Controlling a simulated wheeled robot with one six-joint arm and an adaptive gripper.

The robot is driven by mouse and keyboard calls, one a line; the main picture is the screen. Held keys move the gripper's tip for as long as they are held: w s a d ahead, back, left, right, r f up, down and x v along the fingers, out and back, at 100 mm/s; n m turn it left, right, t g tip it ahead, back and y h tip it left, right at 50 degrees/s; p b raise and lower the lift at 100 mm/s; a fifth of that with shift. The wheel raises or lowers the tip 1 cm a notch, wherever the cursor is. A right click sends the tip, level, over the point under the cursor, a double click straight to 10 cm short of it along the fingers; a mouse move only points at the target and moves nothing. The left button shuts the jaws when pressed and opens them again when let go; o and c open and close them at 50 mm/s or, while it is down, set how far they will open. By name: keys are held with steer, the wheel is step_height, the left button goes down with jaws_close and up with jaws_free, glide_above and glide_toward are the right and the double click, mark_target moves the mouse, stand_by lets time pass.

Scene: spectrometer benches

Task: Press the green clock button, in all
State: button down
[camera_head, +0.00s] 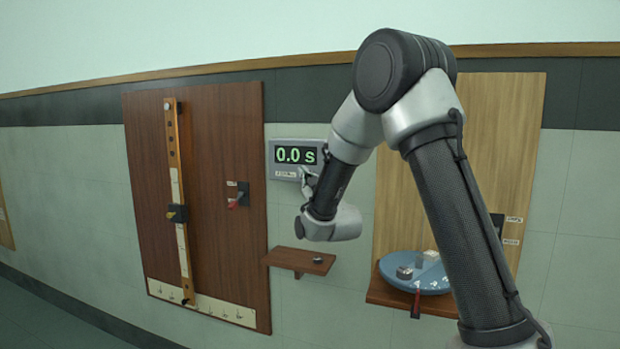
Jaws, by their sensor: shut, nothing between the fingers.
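A grey clock box (272,160) is fixed to the wall and reads "0.0 s" in green digits on a dark display. A small white label (287,173) sits under the display. I cannot make out the green button; the lower right of the clock is covered by my gripper. My gripper (305,174) is shut and empty, its tip in front of the clock's lower right corner. I cannot tell whether it touches the clock.
A dark wooden panel (222,140) with an upright rail (175,180) and a red-handled switch (238,197) is left of the clock. A small shelf (290,262) is below it. A blue round tray (430,285) with small blocks stands on a shelf at right, partly behind my arm.

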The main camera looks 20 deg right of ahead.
steer(key=shift+s+a, duration=0.1)
steer(key=shift+s+a, duration=0.7)
steer(key=shift+s, duration=0.3)
steer(key=shift+s+a, duration=0.65)
steer(key=shift+s, duration=0.3)
